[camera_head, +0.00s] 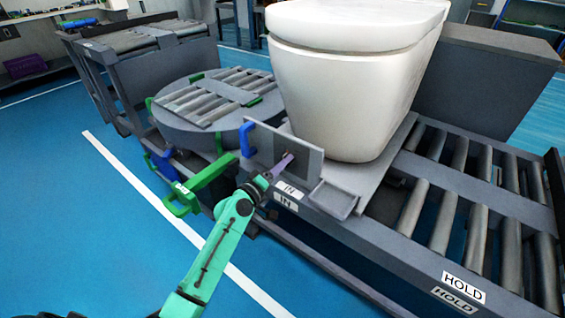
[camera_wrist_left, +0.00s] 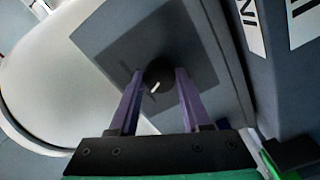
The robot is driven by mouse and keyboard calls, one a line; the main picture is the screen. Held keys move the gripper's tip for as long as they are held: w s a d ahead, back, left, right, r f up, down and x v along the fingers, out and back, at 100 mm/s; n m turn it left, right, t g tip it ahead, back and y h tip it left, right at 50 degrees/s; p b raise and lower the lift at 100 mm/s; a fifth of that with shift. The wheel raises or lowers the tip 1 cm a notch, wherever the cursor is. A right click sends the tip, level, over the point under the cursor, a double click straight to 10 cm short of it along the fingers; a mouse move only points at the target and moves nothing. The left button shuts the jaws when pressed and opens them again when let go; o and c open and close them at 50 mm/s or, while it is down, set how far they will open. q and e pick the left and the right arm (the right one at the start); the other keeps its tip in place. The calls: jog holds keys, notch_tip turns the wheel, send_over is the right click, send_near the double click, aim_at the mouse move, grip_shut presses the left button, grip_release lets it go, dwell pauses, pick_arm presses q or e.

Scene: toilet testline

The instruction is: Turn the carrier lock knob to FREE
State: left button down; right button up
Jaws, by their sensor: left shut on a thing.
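The lock knob (camera_wrist_left: 157,72) is a dark round knob with a short white pointer mark, set on a grey upright plate (camera_head: 262,139). The plate also shows in the left wrist view (camera_wrist_left: 110,35). My left gripper (camera_head: 288,158) has its purple fingers on either side of the knob; it is shut on it, as the left wrist view also shows (camera_wrist_left: 157,82). The white pointer runs at a slant. In the head view the fingers hide most of the knob. No FREE marking is readable. My right gripper is not in view.
A white toilet (camera_head: 345,85) stands on a grey carrier close behind the plate. A blue handle (camera_head: 247,139) and a green lever (camera_head: 205,182) are left of the plate. A roller conveyor (camera_head: 470,205) with HOLD labels runs right; a round roller turntable (camera_head: 215,105) is behind left.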

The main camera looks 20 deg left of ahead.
pick_arm(q)
jog(key=shift+n+p, duration=0.45)
jog(key=shift+n, duration=1.25)
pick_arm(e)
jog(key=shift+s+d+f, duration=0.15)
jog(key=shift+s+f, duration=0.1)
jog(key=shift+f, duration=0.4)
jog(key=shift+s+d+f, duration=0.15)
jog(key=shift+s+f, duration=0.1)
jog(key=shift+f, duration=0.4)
pick_arm(q)
jog(key=shift+c, duration=1.8)
grip_release()
jog(key=b+v, duration=0.1)
jog(key=v, duration=1.3)
jog(key=shift+s+b, duration=0.25)
jog(key=shift+b, duration=0.05)
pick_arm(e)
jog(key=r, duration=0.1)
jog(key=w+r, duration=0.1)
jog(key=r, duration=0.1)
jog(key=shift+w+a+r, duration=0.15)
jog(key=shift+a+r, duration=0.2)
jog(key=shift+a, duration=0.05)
